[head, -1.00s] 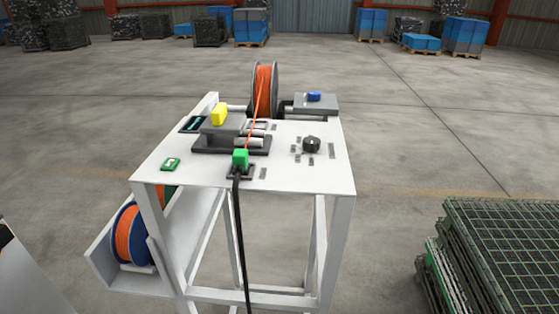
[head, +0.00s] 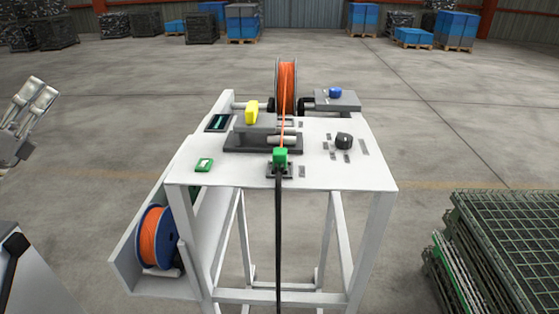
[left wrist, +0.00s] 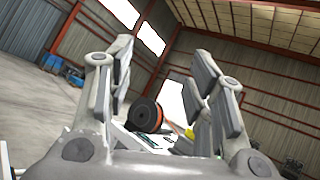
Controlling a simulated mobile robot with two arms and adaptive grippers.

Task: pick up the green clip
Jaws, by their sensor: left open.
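The green clip (head: 281,157) is a small green block near the front edge of the white table (head: 340,180). It sits on a dark base where an orange strand comes in from behind and a black cable hangs down in front. My left gripper (head: 36,92) is at the left edge of the head view, raised and well apart from the clip. In the left wrist view its two fingers (left wrist: 163,62) are spread with nothing between them. I cannot make out the clip for certain in that view. My right gripper is not in view.
A yellow block (head: 252,111), a black knob (head: 344,141), a blue piece (head: 335,92) and a flat green piece (head: 204,164) are on the table unit. An orange spool (head: 287,85) stands behind. Wire-mesh crates (head: 510,240) stand at right. Floor around is open.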

